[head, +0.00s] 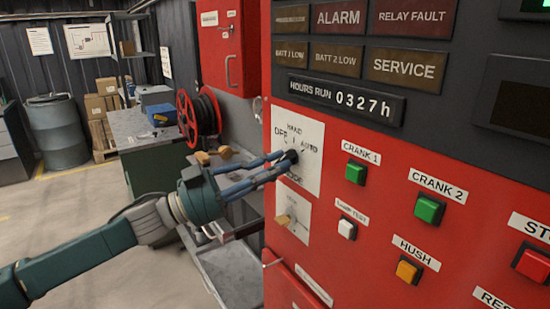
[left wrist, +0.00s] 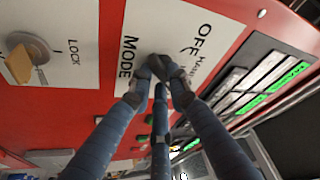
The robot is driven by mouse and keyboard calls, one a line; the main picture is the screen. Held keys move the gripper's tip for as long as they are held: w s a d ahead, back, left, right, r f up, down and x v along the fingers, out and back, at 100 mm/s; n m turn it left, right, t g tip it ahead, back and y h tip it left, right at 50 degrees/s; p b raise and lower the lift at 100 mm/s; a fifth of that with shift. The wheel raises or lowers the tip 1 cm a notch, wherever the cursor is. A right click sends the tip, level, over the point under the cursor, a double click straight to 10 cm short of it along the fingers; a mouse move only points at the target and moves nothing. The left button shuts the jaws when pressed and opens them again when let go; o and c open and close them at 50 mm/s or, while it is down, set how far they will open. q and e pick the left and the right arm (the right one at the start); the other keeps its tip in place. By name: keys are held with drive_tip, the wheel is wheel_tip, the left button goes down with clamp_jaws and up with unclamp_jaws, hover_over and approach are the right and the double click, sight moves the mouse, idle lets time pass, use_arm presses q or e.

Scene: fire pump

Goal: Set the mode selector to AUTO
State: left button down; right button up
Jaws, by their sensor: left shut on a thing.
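The mode selector is a small dark knob (head: 292,155) on a white plate (head: 310,181) marked OFF, HAND and AUTO, on the red panel. My left gripper (head: 287,159) reaches it from the left and is shut on the knob. In the left wrist view, the blue fingers of my left gripper (left wrist: 158,75) close around the dark knob (left wrist: 157,60) beside the words MODE and OFF. The fingers hide much of the knob, so I cannot tell which mark it points to. My right gripper is out of view.
Below the selector is a lock plate with a brass key (head: 283,220), also in the left wrist view (left wrist: 20,65). To the right are green CRANK 1 (head: 355,172) and CRANK 2 (head: 429,209) buttons, a white button (head: 347,229) and the orange HUSH button (head: 408,270).

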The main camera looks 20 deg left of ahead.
use_arm(q)
drive_tip(key=shift+r+m+g+p, duration=0.15)
drive_tip(key=shift+m+g+p, duration=0.25)
drive_tip(key=shift+m, duration=0.4)
drive_tip(key=c, duration=1.6)
unclamp_jaws()
drive_tip(key=shift+c, duration=0.2)
drive_tip(key=v, duration=1.2)
drive_tip(key=shift+w, duration=0.15)
drive_tip(key=shift+a, duration=0.1)
